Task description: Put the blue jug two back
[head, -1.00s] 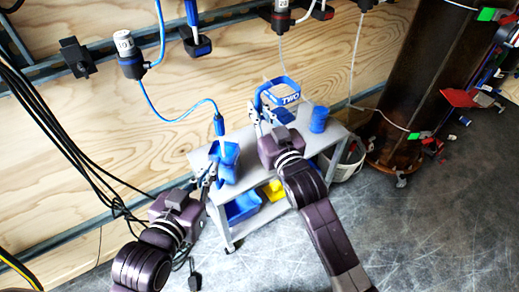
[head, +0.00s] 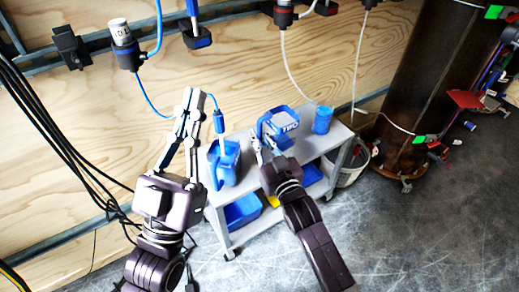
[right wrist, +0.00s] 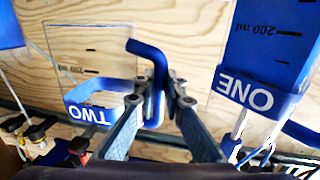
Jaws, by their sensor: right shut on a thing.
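Blue jug two (head: 283,126), with a clear body and a blue band reading TWO, is over the right half of the cart top. I cannot tell whether it touches the top. My right gripper (head: 262,147) is shut on its blue handle (right wrist: 157,62); in the right wrist view the jug's clear body (right wrist: 98,50) is beside the fingers. My left gripper (head: 194,97) is raised beside the cart, with nothing seen between its fingers; their opening is unclear. Blue jug one (head: 226,165) stands on the cart's left end and shows in the right wrist view (right wrist: 265,50).
The grey cart (head: 338,135) also carries a blue cup (head: 322,120) at its back right, with blue bins (head: 243,210) below. A blue hose end (head: 218,122) hangs at jug one. A white bucket (head: 352,165) stands right of the cart. Black cables hang at left.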

